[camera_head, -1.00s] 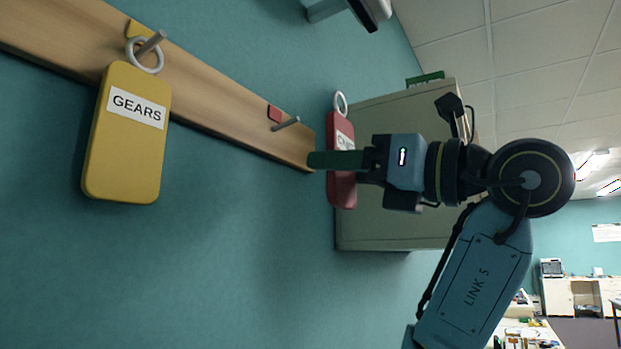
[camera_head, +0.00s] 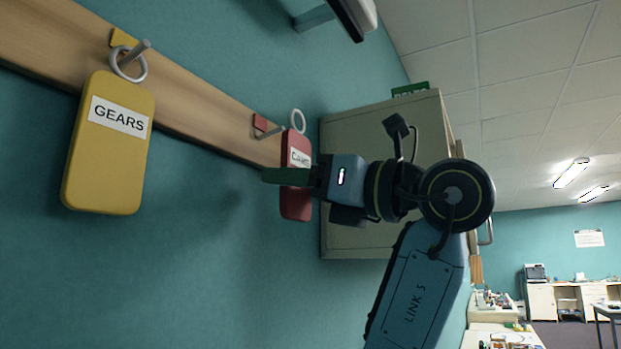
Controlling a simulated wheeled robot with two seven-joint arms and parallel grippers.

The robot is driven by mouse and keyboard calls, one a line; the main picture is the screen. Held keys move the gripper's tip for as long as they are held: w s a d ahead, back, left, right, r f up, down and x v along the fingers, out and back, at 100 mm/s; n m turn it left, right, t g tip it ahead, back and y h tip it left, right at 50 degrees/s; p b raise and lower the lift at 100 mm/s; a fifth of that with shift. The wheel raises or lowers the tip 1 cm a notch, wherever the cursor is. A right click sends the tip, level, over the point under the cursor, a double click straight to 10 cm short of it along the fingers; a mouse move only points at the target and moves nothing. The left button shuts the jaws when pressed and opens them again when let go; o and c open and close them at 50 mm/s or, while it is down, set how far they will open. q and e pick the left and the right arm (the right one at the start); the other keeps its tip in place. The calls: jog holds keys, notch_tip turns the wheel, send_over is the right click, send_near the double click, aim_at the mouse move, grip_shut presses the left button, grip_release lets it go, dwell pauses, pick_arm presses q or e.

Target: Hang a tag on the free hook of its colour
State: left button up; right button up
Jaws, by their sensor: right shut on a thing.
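A red tag (camera_head: 298,204) with a white label and a pale ring (camera_head: 297,122) at its top is held by my right gripper (camera_head: 285,176). The gripper comes in from the right, shut on the tag, with a dark finger across its front. The red-marked hook (camera_head: 270,131) is a bare grey peg on the wooden rail. The ring appears just right of the peg's tip, not around it; depth between them is hard to tell. A yellow tag (camera_head: 108,160) labelled GEARS hangs by its ring on the yellow-marked hook (camera_head: 134,53). My left gripper is out of view.
The wooden rail (camera_head: 190,98) runs along the teal wall, sloping down to the right in the picture. A beige cabinet (camera_head: 345,235) stands behind the red tag, with a green sign (camera_head: 410,89) on it. A grey fixture (camera_head: 348,15) juts in at the top.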

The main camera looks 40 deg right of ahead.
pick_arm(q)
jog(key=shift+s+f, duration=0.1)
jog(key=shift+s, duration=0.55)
pick_arm(e)
jog(key=shift+w+a+f, duration=0.2)
jog(key=shift+w+a, duration=0.1)
jog(key=shift+w, duration=0.5)
jog(key=shift+w+a+f, duration=0.2)
jog(key=shift+w+a, duration=0.1)
jog(key=shift+w, duration=0.45)
jog(key=shift+w+a+f, duration=0.2)
jog(key=shift+w+a, duration=0.1)
jog(key=shift+w, duration=0.5)
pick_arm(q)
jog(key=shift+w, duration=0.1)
pick_arm(e)
jog(key=o, duration=0.9)
jog(key=shift+c, duration=0.2)
